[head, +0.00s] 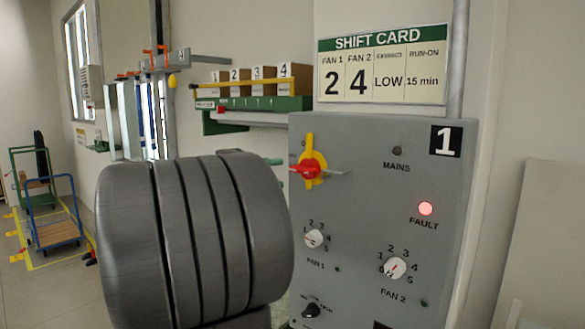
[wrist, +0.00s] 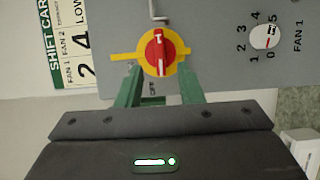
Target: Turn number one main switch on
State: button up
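The grey panel marked 1 (head: 365,235) carries the main switch (head: 312,165), a red handle on a yellow plate. In the head view the handle lies level, across the upright plate. The switch also shows in the wrist view (wrist: 157,50), where the picture is turned sideways and an OFF label shows between the fingers. My gripper (wrist: 158,72) is open, its two green fingers on either side of the handle's near end. I cannot tell whether they touch it. The mains lamp (head: 397,150) is dark. The fault lamp (head: 425,208) glows red.
Fan 1 knob (head: 314,238), fan 2 knob (head: 395,268) and a black knob (head: 311,310) sit below the switch. A thin metal piece (wrist: 158,10) sticks out beside the switch. The shift card (head: 382,65) hangs above; a shelf with numbered boxes (head: 250,88) is left.

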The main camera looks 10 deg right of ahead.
aim_at(298, 171)
jog(key=shift+p+x, duration=0.5)
jog(key=shift+x, duration=2.2)
grip_shut()
